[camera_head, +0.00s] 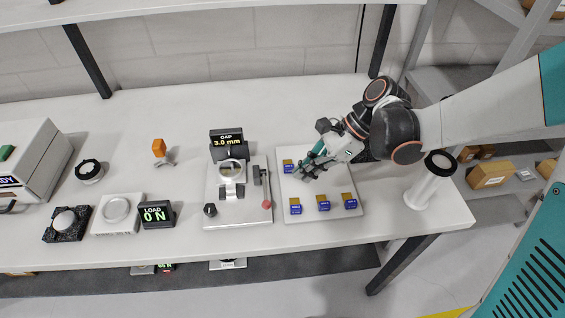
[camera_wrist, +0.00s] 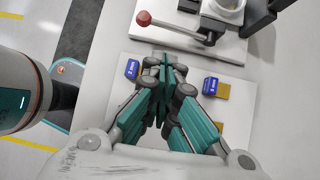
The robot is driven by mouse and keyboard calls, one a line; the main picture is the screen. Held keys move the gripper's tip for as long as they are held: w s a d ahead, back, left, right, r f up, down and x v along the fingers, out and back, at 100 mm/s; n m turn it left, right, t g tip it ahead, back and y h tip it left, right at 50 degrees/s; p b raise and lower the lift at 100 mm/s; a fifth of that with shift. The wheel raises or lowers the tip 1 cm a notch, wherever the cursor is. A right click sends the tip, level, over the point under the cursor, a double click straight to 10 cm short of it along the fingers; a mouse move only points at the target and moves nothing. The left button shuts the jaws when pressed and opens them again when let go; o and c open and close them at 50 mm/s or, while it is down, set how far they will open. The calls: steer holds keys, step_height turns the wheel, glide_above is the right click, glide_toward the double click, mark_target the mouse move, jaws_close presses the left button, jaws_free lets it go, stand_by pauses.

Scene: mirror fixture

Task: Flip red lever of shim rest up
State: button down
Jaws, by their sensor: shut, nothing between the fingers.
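The red lever (camera_head: 266,204) is on the right side of a light fixture plate (camera_head: 238,216), its red ball knob toward the plate's front edge. Its arm appears to lie low, running back to a dark pivot block. In the wrist view the red knob (camera_wrist: 143,18) is at top centre-left, with the metal arm running right. My gripper (camera_head: 303,173) is shut and empty, over the white shim tray (camera_head: 290,214) to the right of the lever. In the wrist view the closed fingertips (camera_wrist: 167,68) are apart from the knob, which is beyond them.
Several blue-labelled shim blocks (camera_head: 323,202) sit on the tray around my gripper. A display (camera_head: 227,142) reading "GAP 3.0 mm" stands behind the fixture. A load display (camera_head: 157,214) reading "0 N" is to the left.

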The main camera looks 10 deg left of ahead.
mark_target(265, 188)
steer(key=shift+a+f+m+g, duration=0.3)
steer(key=shift+a+f, duration=0.05)
steer(key=shift+f, duration=0.05)
steer(key=b+x, duration=0.3)
steer(key=x, duration=0.7)
steer(key=shift+a+r, duration=0.2)
stand_by(0.3)
